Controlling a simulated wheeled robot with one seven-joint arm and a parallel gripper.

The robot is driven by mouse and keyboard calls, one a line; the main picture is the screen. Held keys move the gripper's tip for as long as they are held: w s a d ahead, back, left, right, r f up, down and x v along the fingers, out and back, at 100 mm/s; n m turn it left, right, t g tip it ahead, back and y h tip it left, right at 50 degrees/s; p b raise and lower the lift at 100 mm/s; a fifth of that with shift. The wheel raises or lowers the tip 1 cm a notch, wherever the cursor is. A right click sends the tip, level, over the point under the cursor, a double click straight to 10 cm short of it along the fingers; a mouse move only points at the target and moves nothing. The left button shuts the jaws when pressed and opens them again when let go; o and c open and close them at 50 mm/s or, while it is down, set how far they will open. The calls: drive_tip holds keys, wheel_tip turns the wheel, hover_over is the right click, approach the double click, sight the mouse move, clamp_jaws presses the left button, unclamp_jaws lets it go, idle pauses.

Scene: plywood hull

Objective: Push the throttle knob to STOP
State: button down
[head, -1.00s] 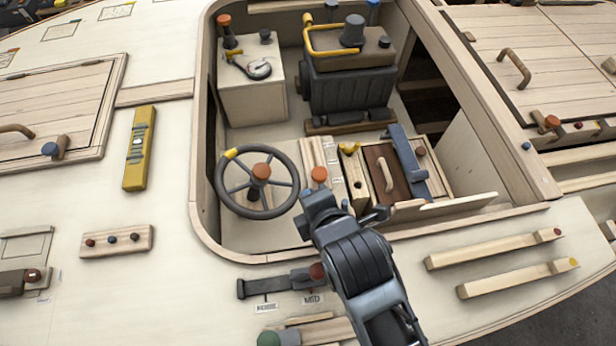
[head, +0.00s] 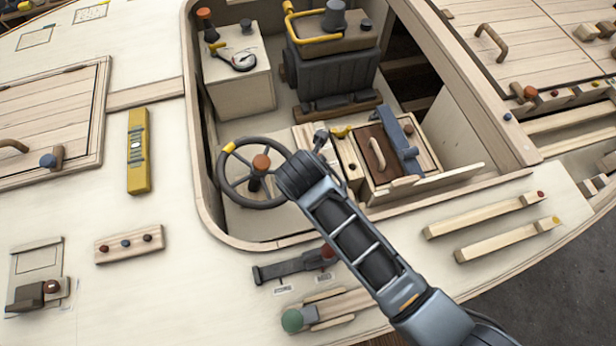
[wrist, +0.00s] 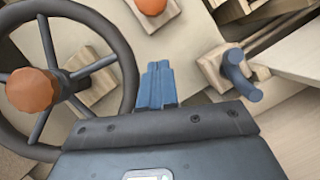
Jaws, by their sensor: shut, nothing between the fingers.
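The orange knob that I take as the throttle knob (wrist: 150,4) is at the top edge of the wrist view, partly cut off, above a pale board. In the head view my arm hides it. My gripper (wrist: 160,66) is shut, its two blue fingers together and empty, apart from the knob in the picture. I cannot tell its height over the board. In the head view my arm reaches over the cockpit edge and hides the fingers. No STOP label is readable.
A steering wheel (head: 225,187) with an orange hub is left of my arm; it also shows in the wrist view (wrist: 122,60). A blue-grey peg (wrist: 238,72) stands at right. A dark slider (head: 285,267) lies on the deck. A dark engine box (head: 335,72) is behind.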

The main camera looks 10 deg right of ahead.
drive_tip(key=b+x, duration=0.3)
drive_tip(key=x, duration=0.1)
drive_tip(key=shift+s+f, duration=0.1)
drive_tip(key=shift+f, duration=0.05)
drive_tip(key=w+b, duration=0.1)
drive_tip(key=w+d+b, duration=0.1)
drive_tip(key=shift+w+d+r, duration=0.1)
drive_tip(key=shift+w+r, duration=0.1)
drive_tip(key=shift+w, duration=0.15)
drive_tip(key=shift+w+d+r+b, duration=0.2)
drive_tip(key=shift+w+b, duration=0.2)
drive_tip(key=shift+w, duration=0.05)
drive_tip(key=w+b, duration=0.1)
drive_tip(key=w, duration=0.5)
drive_tip(key=w+b, duration=0.2)
drive_tip(key=w, duration=0.3)
drive_tip(key=shift+w+a+f, duration=0.15)
drive_tip(key=shift+w+f, duration=0.05)
drive_tip(key=shift+w, duration=0.15)
drive_tip(key=shift+w+r+b, duration=0.15)
drive_tip(key=shift+w+b, duration=0.15)
drive_tip(key=shift+w, duration=0.2)
drive_tip(key=shift+a, duration=0.1)
